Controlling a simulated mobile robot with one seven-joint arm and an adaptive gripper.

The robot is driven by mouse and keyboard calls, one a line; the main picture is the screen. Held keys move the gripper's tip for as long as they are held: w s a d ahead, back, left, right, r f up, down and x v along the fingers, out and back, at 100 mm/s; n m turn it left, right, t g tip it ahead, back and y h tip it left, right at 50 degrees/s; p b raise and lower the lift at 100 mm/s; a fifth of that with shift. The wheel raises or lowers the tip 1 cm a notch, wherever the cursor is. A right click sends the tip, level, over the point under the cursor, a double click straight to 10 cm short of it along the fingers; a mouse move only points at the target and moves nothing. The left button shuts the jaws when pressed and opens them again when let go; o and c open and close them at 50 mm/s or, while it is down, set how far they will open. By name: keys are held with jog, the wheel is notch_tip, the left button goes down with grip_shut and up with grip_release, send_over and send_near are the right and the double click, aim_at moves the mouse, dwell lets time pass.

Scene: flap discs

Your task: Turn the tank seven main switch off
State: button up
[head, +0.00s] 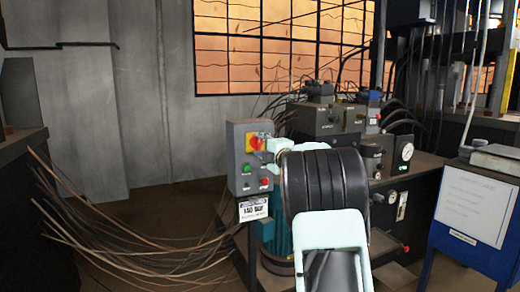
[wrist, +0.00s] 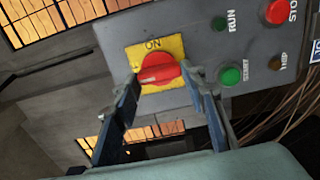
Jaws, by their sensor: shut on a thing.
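The main switch is a red rotary knob (wrist: 158,68) on a yellow plate (wrist: 172,44), on the face of a grey control box (wrist: 200,48). The plate reads ON above the knob in the wrist view. My gripper (wrist: 161,77) has one finger on each side of the knob and is shut on it. In the head view the box (head: 238,172) stands left of the machine. There my gripper (head: 266,148) reaches the knob from the right and partly hides it. The label (head: 253,208) below the box is too small to read surely.
A green START button (wrist: 231,75), a red STOP button (wrist: 278,11) and small lamps sit beside the switch. Loose cables (head: 130,235) hang to the left of the box. The hydraulic machine (head: 330,115) stands behind my arm, and a blue stand (head: 465,225) is at right.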

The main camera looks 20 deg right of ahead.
dwell(0.4)
jog(key=o, duration=1.2)
jog(key=shift+c, duration=0.2)
jog(key=s, duration=1.2)
jog(key=shift+d, duration=0.2)
